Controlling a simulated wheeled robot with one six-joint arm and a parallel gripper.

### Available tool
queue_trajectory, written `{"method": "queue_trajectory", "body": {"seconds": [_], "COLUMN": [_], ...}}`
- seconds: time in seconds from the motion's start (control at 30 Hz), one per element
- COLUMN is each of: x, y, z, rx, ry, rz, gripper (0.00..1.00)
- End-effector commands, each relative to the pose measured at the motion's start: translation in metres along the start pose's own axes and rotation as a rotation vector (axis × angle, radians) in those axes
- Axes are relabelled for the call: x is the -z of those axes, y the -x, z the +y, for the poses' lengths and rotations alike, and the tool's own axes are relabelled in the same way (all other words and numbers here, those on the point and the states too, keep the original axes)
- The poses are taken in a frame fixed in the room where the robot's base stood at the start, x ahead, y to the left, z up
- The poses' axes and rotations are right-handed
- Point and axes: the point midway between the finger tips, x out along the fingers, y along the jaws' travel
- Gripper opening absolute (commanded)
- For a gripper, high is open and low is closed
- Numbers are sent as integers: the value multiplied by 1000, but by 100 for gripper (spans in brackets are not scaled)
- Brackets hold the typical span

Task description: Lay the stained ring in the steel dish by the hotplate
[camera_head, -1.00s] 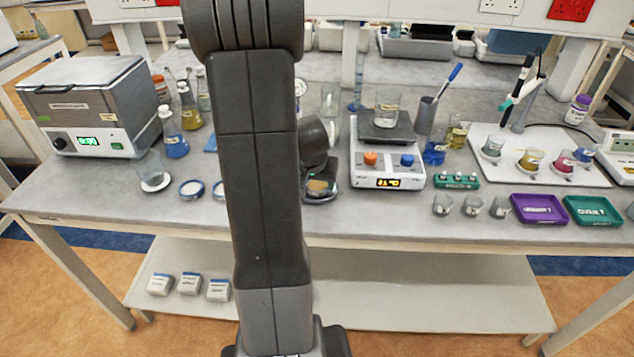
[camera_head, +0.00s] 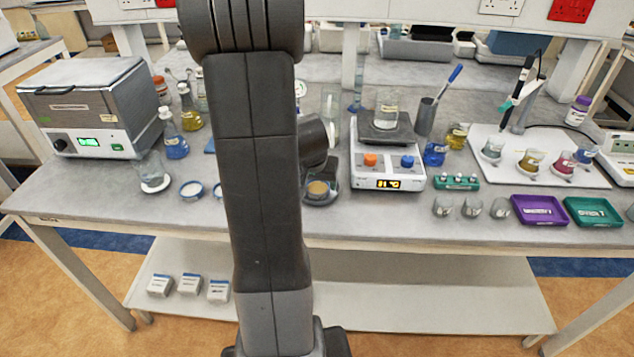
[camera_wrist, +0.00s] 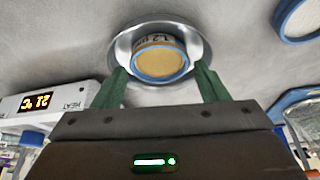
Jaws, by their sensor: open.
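The stained ring (camera_wrist: 160,62), a round piece with a tan face and blue rim, lies in the steel dish (camera_wrist: 124,48) in the wrist view. In the head view, the tan ring (camera_head: 317,188) shows in the dish (camera_head: 322,200), just left of the hotplate (camera_head: 388,179). My gripper (camera_wrist: 161,72) is open, its green fingers apart at the near side of the dish, one to each side of the ring. I cannot tell whether they touch the dish. In the head view the fingers are hidden or too unclear to make out.
Blue-rimmed round pieces (camera_head: 191,190) lie left of my arm, by a beaker (camera_head: 152,172). Small beakers (camera_head: 472,207), a purple tray (camera_head: 539,210) and a green tray (camera_head: 593,211) stand at the front right. A beaker (camera_head: 386,112) stands on the hotplate.

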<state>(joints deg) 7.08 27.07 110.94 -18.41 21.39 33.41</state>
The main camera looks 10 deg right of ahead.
Motion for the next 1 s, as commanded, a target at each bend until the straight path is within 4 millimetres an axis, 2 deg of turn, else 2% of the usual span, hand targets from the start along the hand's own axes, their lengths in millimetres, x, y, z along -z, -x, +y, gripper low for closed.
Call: {"method": "queue_trajectory", "body": {"seconds": [0.4,0.6,0.8,1.0], "x": [1,0,0,-1], "y": [71,97,108,109], "z": [0,0,0,0], "rx": [2,2,1,1], "ry": [-1,1,0,0], "rz": [5,3,0,-1], "gripper": [67,67,67,67]}}
